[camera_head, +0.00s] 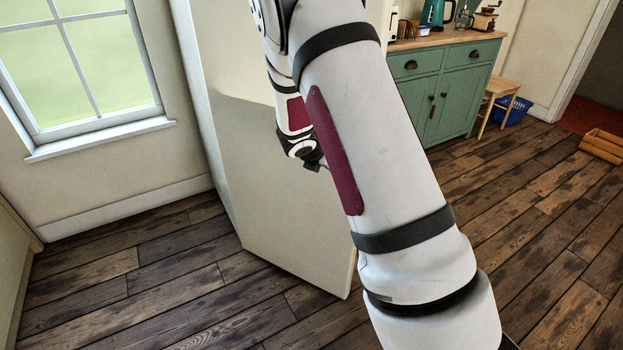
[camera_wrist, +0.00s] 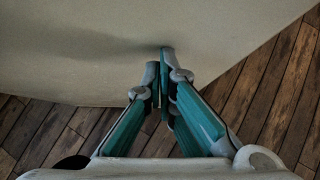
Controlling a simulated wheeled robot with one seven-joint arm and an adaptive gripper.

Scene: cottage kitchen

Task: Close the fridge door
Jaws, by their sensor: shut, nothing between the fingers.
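The fridge door (camera_head: 285,215) is a tall cream panel in the middle of the head view, standing upright above the floor and partly hidden behind my arm. Its top and handle are not visible. In the wrist view the cream panel (camera_wrist: 90,50) fills the upper part, with its lower edge above the floorboards. My gripper (camera_wrist: 160,62) is shut and empty, with its fingertips in front of the panel. Whether they touch it I cannot tell. In the head view the fingers are mostly hidden behind my arm.
A window (camera_head: 85,65) is in the wall at left. A green cabinet (camera_head: 445,90) stands behind at right, beside a wooden stool (camera_head: 503,88) and a blue basket (camera_head: 515,112). A wooden crate (camera_head: 605,145) lies at far right. Much of the plank floor (camera_head: 510,215) is clear.

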